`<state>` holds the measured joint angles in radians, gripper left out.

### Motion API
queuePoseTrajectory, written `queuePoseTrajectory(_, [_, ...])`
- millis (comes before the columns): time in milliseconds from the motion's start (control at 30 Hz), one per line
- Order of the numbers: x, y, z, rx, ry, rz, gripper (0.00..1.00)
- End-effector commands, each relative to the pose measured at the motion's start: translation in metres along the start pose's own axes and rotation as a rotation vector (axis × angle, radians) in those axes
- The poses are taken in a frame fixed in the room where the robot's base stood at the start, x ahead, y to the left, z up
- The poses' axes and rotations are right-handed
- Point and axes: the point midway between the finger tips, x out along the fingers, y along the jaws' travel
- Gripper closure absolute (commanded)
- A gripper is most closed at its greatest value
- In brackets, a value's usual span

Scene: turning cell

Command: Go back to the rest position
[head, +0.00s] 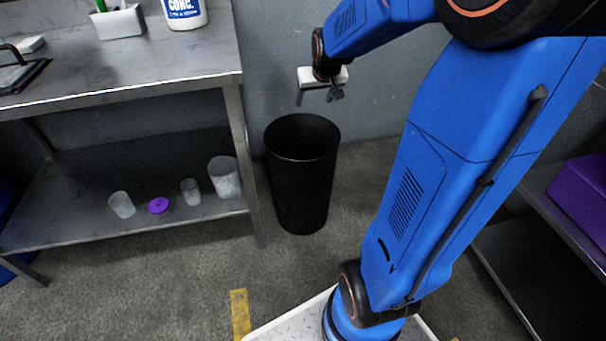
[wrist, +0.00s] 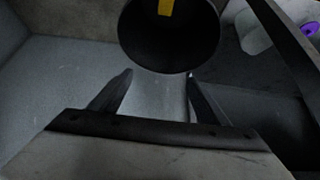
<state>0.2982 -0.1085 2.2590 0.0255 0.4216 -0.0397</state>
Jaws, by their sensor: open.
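My gripper (head: 322,98) hangs in front of the grey wall, above a black bin (head: 303,185), with its fingers pointing down. In the wrist view its two dark fingers (wrist: 159,76) are spread apart, with nothing between them. The round dark mouth of the bin (wrist: 170,45) shows just past the fingertips there. The gripper touches nothing that I can see. The arm reaches out from my base at the lower right of the head view.
A grey workbench (head: 150,82) stands at the left. Its lower shelf (head: 80,205) holds several translucent cups and a purple disc (head: 158,205). A white bottle (head: 184,12) stands on top. A purple box (head: 582,195) is at the right. Yellow tape (head: 240,314) marks the open floor.

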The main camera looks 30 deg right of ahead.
Motion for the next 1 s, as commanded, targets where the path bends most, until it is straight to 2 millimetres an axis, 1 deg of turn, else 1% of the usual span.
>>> queuePoseTrajectory(33, [-0.007, 0.000, -0.001, 0.000, 0.003, 0.000, 0.31])
queuePoseTrajectory(100, [-0.013, 0.000, -0.001, 0.000, 0.002, 0.000, 0.31])
queuePoseTrajectory(233, [-0.020, 0.000, 0.000, 0.000, 0.001, 0.000, 0.31])
queuePoseTrajectory(767, [-0.023, 0.000, 0.000, -0.001, 0.001, 0.000, 0.31])
queuePoseTrajectory(867, [-0.029, -0.004, 0.005, -0.007, -0.002, -0.004, 0.31])
queuePoseTrajectory(967, [-0.045, -0.015, 0.018, -0.022, -0.008, -0.015, 0.31])
queuePoseTrajectory(1000, [-0.054, -0.020, 0.026, -0.030, -0.014, -0.020, 0.31])
